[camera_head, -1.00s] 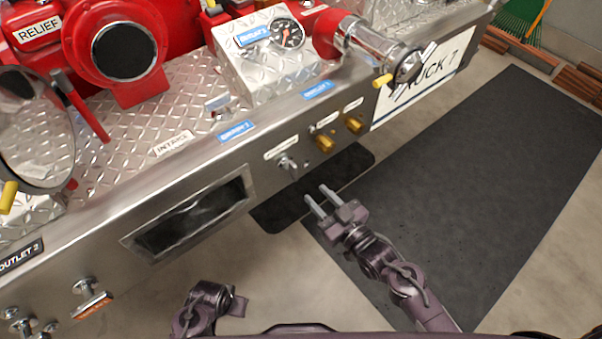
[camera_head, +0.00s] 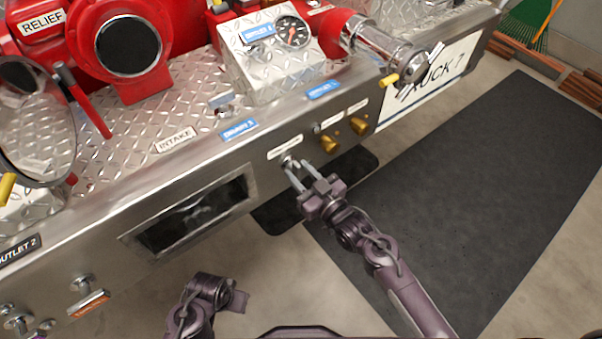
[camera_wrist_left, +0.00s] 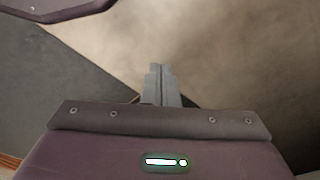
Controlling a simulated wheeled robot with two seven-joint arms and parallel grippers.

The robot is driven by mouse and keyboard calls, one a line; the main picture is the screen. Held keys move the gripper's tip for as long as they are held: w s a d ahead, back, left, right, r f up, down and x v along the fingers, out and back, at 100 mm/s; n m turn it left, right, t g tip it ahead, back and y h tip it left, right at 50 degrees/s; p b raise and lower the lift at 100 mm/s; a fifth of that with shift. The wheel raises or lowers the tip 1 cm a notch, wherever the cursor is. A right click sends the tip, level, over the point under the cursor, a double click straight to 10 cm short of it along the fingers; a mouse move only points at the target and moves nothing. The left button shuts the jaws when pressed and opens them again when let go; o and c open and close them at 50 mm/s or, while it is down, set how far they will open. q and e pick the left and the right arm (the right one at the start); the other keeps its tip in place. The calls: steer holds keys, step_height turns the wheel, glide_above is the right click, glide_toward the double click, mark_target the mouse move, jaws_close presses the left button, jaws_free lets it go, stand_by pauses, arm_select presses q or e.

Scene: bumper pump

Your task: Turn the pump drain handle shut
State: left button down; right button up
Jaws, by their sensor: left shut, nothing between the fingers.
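A small silver handle (camera_head: 287,160) sits on the front face of the steel pump panel, under a white label (camera_head: 285,147) whose text is too small to read; it looks like the pump drain handle. My right gripper (camera_head: 298,168) is at this handle, its two fingers apart and pointing at the panel. The fingertips overlap the handle in the head view and partly hide it; I cannot tell whether they touch it. My left gripper (camera_wrist_left: 162,85) is shut and empty in the left wrist view, over bare floor.
Two brass knobs (camera_head: 329,145) sit just right of the handle on the same panel. A recessed dark opening (camera_head: 190,218) is to its left. A capped outlet pipe (camera_head: 385,50) sticks out at the upper right. A dark mat (camera_head: 480,190) lies on the clear floor.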

jaws_close()
arm_select(q)
steer(key=s+a+f+p, duration=0.3)
steer(key=s+f+p, duration=0.1)
steer(key=f, duration=0.7)
steer(key=s+a+f+p, duration=0.2)
steer(key=s+p, duration=0.3)
steer(key=s, duration=0.4)
steer(key=shift+s+f, duration=0.2)
steer(key=shift+f, duration=0.05)
arm_select(e)
steer(key=shift+w+d+f+m, duration=0.1)
steer(key=shift+m, duration=2.9)
steer(key=shift+d+f+m, duration=0.1)
steer(key=shift+f+m, duration=0.05)
steer(key=shift+m, duration=2.85)
steer(key=shift+w+d+f+m, duration=0.1)
steer(key=shift+m, duration=2.9)
arm_select(q)
steer(key=shift+s+f, duration=0.1)
steer(key=shift+s, duration=0.15)
steer(key=shift+w, duration=0.1)
arm_select(e)
steer(key=shift+o, duration=0.2)
jaws_free()
steer(key=shift+s, duration=0.1)
